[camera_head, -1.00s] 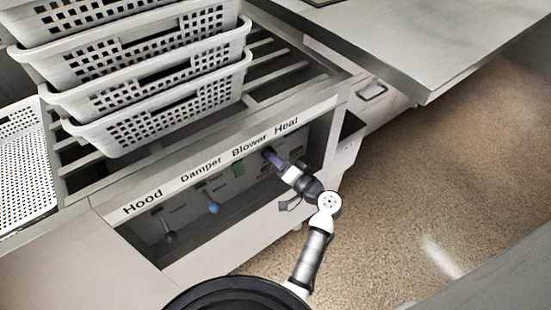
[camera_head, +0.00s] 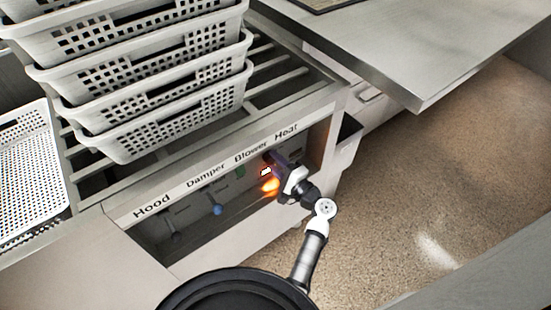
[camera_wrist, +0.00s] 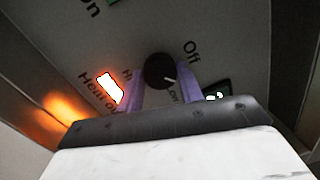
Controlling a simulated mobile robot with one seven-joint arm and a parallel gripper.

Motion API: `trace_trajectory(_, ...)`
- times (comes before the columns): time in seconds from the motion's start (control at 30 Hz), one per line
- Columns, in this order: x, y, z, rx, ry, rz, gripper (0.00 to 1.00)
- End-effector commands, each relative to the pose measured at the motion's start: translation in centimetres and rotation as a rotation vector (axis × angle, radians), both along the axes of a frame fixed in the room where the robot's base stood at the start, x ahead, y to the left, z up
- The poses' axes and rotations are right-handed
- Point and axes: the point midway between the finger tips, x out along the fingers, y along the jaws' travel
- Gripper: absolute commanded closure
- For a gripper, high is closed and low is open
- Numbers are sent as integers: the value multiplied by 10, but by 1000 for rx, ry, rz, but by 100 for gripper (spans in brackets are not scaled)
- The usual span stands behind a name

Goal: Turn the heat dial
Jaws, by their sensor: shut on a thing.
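In the head view my gripper (camera_head: 272,159) is at the panel under the "Heat" label and hides the dial. The "Heat on" lamp (camera_wrist: 110,88) is lit with an orange glow, also visible in the head view (camera_head: 266,172).
The blue damper knob (camera_head: 217,210), green blower switch (camera_head: 240,171) and grey hood knob (camera_head: 173,237) are to the left on the recessed panel. Stacked white perforated baskets (camera_head: 165,127) stand on the slatted rack above. A metal counter (camera_head: 400,70) juts out at upper right. Floor is free at right.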

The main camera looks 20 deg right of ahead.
Motion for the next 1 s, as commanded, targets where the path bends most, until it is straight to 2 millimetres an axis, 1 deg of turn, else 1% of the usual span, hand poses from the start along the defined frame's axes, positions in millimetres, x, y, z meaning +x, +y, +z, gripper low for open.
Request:
trace_trajectory(0.03,0,0,3,45,14,-1,86)
trace_trajectory(0.5,-1,1,2,459,124,-1,86)
trace_trajectory(0.7,-1,1,1,593,159,-2,86)
trace_trajectory(1.0,-1,1,-1,704,190,-2,86)
